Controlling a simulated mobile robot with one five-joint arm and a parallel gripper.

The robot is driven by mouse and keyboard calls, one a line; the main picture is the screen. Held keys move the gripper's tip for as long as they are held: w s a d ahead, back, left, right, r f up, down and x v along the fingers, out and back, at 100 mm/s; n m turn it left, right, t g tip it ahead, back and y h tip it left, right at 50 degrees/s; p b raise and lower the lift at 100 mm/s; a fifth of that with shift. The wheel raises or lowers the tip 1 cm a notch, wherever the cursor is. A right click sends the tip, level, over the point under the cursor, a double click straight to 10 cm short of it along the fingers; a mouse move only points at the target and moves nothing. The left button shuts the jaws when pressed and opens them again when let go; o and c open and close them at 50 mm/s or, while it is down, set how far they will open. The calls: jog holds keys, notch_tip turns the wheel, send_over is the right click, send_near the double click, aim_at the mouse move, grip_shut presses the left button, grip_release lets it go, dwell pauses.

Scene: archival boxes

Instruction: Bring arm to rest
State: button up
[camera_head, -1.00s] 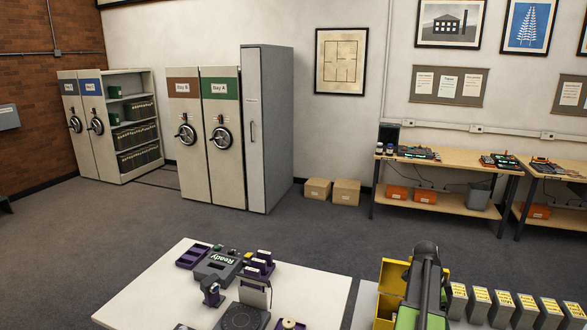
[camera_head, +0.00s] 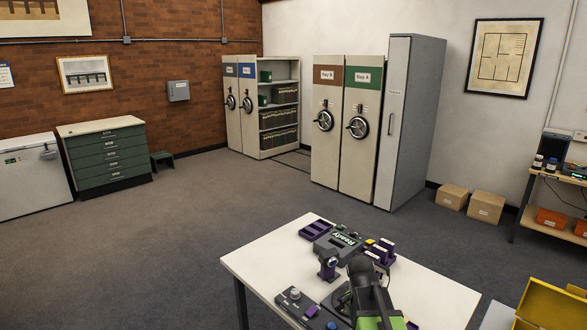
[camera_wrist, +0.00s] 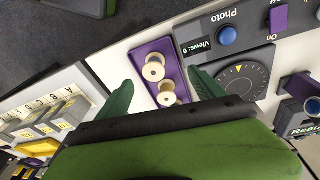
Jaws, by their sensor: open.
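My arm (camera_head: 366,290), black and green, reaches out low over the white table (camera_head: 262,262) in the head view. Its front end hides part of the devices on the table. My gripper (camera_wrist: 162,78) shows in the wrist view with two dark green fingers spread wide apart. Nothing is held between them. Beyond the gap is a purple tray (camera_wrist: 156,48) with pale spools (camera_wrist: 154,68) in it. I cannot tell the height of the fingers above it.
Table devices include a "Ready" unit (camera_head: 337,243), a purple tray (camera_head: 316,230) and a dial panel (camera_wrist: 243,79). A yellow bin (camera_head: 550,305) stands at right. Shelving bays (camera_head: 340,140), a green drawer cabinet (camera_head: 106,160) and cardboard boxes (camera_head: 452,196) line the walls. Open carpet lies between.

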jog(key=s+a+f+n+y, duration=0.1)
jog(key=s+a+n, duration=0.4)
jog(key=a+n, duration=0.5)
jog(key=shift+a+f+n+y, duration=0.25)
jog(key=shift+n+y, duration=0.35)
jog(key=shift+n, duration=0.3)
jog(key=shift+c, duration=0.5)
